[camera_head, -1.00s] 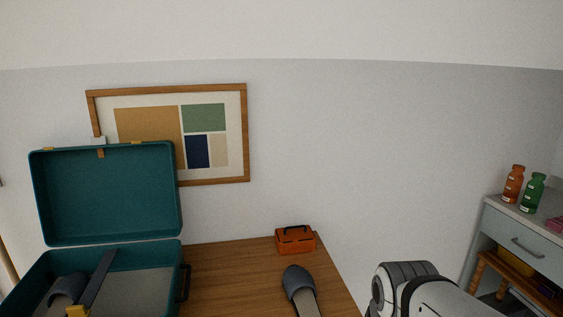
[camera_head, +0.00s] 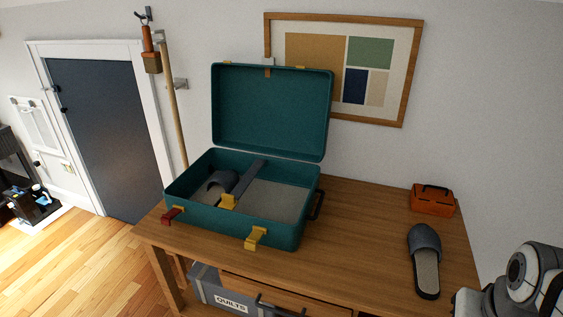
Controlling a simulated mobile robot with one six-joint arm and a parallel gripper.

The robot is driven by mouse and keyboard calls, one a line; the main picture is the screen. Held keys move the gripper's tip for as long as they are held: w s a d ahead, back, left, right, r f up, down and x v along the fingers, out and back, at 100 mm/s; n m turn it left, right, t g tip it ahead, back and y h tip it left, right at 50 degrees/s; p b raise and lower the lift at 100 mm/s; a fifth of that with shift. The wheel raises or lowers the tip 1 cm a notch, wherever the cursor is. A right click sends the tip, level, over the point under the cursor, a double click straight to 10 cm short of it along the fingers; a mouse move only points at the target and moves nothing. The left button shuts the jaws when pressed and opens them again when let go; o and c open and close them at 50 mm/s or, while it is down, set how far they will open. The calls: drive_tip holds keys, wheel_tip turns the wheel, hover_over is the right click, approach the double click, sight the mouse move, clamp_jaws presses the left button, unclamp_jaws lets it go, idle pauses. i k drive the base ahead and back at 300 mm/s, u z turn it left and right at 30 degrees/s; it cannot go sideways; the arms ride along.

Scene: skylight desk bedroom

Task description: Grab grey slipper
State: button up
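A grey slipper (camera_head: 425,260) with a dark sole edge and pale insole lies on the right part of the wooden desk. A second grey slipper (camera_head: 222,184) lies inside the open teal suitcase (camera_head: 277,232), at its left side, partly hidden by a grey strap with a yellow clip. Part of my arm shows at the lower right corner, to the right of the desk slipper. My gripper's fingers are not visible.
A small orange box (camera_head: 433,200) stands behind the desk slipper. The desk (camera_head: 358,230) is bare between suitcase and slipper. A slightly open drawer (camera_head: 285,296) and a grey bin labelled QUILTS (camera_head: 231,302) are below. A dark door (camera_head: 105,130) is at left.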

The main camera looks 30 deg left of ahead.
sight(225, 181)
drive_tip(key=u, duration=3.55)
drive_tip(key=i, duration=2.25)
drive_tip(key=z, duration=1.4)
